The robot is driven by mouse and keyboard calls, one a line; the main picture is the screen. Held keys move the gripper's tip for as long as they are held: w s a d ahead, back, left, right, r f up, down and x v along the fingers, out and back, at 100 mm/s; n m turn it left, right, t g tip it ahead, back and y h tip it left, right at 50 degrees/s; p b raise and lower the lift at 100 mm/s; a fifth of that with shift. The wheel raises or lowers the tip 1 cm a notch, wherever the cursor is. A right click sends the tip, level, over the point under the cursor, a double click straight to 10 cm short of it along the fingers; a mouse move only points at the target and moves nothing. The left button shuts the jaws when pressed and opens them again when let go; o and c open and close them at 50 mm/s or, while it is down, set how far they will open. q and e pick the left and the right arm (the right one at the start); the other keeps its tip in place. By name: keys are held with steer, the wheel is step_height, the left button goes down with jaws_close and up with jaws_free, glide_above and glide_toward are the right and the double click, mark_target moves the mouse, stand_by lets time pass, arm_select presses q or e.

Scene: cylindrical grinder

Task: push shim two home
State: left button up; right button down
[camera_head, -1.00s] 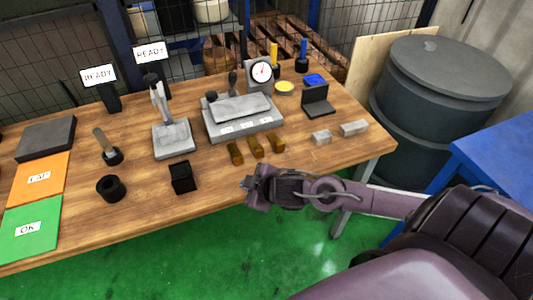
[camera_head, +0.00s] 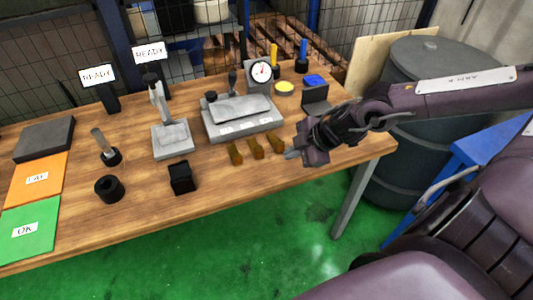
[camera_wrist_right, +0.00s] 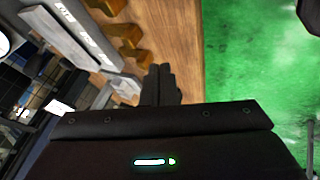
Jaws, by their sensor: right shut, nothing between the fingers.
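Three brass shims lie in a row on the bench, in front of a grey fixture (camera_head: 240,118) with white labels on its front face. They are the left shim (camera_head: 235,154), the middle shim (camera_head: 256,149) and the right shim (camera_head: 275,145). In the wrist view, brass shims (camera_wrist_right: 126,33) lie apart from the fixture's labelled face (camera_wrist_right: 88,40). My right gripper (camera_head: 291,154) is shut and empty, its tip just right of the right shim; I cannot tell whether it touches. Its shut fingers (camera_wrist_right: 160,72) point toward the nearest shim in the wrist view. My left gripper is out of view.
A dial gauge (camera_head: 261,72) stands behind the fixture and a dark open box (camera_head: 315,97) to its right. A black block (camera_head: 181,179) and a black ring (camera_head: 109,188) stand at the left. The bench front between the block and shims is clear.

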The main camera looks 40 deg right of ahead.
steer(key=shift+f, duration=0.1)
steer(key=b, duration=0.1)
glide_toward(257, 159)
steer(key=f, duration=0.1)
steer(key=s+a+f, duration=0.1)
steer(key=a+f, duration=0.1)
steer(key=shift+s+f, duration=0.1)
steer(key=shift+s, duration=0.2)
steer(key=w, duration=0.3)
steer(key=shift+d+f, duration=0.1)
steer(key=shift+d, duration=0.2)
steer(key=shift+w+d+f+p, duration=0.15)
steer(key=shift+w+p, duration=0.15)
steer(key=shift+w, duration=0.25)
